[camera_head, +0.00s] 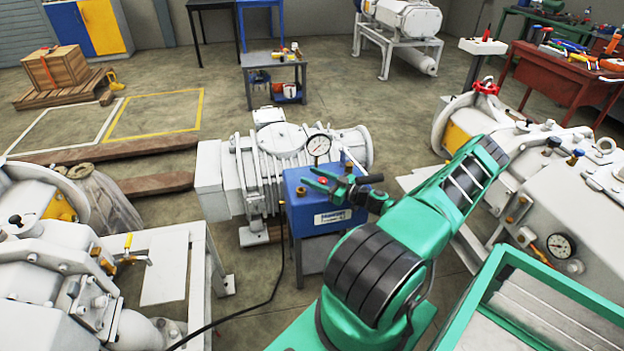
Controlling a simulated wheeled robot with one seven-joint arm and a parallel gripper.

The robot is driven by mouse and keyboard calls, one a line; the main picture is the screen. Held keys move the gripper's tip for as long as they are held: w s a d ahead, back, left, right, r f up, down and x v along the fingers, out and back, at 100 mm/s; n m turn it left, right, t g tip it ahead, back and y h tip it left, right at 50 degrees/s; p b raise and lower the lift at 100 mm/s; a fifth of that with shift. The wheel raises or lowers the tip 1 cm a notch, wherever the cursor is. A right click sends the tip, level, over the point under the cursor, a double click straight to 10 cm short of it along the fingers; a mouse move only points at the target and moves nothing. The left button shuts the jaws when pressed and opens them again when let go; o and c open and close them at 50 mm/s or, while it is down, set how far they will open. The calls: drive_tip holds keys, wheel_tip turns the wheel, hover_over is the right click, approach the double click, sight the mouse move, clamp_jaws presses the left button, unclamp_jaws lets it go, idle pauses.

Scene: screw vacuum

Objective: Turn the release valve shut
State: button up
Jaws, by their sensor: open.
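A blue box (326,217) with a white label stands in the middle, with a round white dial gauge (319,146) above it. My gripper (314,178) is over the top of this box, its dark fingers pointing left and apart, with nothing seen between them. A dark bar with a rounded end (370,178) shows beside my gripper; I cannot tell whether it is a valve handle. Small red and brass fittings sit on the box top, partly hidden by my gripper. No part is clearly marked as the release valve. A red handwheel (486,87) stands on the right machine.
A grey pump (285,160) stands behind the blue box. Large white machines flank it at left (60,285) and right (575,195). A black cable (235,315) crosses the floor. A green-framed tray (545,300) is at front right. Floor at back left is partly clear.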

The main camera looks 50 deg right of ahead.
sight(322, 178)
drive_tip(key=c, duration=1.1)
drive_tip(key=shift+o, duration=0.2)
drive_tip(key=shift+d+m+h, duration=0.1)
drive_tip(key=shift+m+h, duration=0.2)
drive_tip(key=shift+h, duration=0.2)
drive_tip(key=m+h, duration=0.2)
drive_tip(key=h, duration=0.1)
drive_tip(key=d+m+h, duration=0.1)
drive_tip(key=m+h, duration=0.1)
drive_tip(key=h, duration=0.1)
drive_tip(key=shift+d+m+h, duration=0.15)
drive_tip(key=shift+m+h, duration=0.15)
drive_tip(key=shift+h, duration=0.1)
drive_tip(key=shift+s+d+m+g+h, duration=0.1)
drive_tip(key=shift+d+m+g+h, duration=0.3)
drive_tip(key=shift+m+h, duration=0.6)
drive_tip(key=shift+s+d+m+g+h, duration=0.15)
drive_tip(key=shift+m+g+h, duration=0.4)
drive_tip(key=shift+h, duration=0.8)
drive_tip(key=shift+s+d+m+g+h, duration=0.1)
drive_tip(key=shift+d+m+g+h, duration=0.25)
drive_tip(key=shift+m+h, duration=0.65)
drive_tip(key=shift+m+g+h, duration=0.25)
drive_tip(key=shift+g+h, duration=0.25)
drive_tip(key=shift+h, duration=0.25)
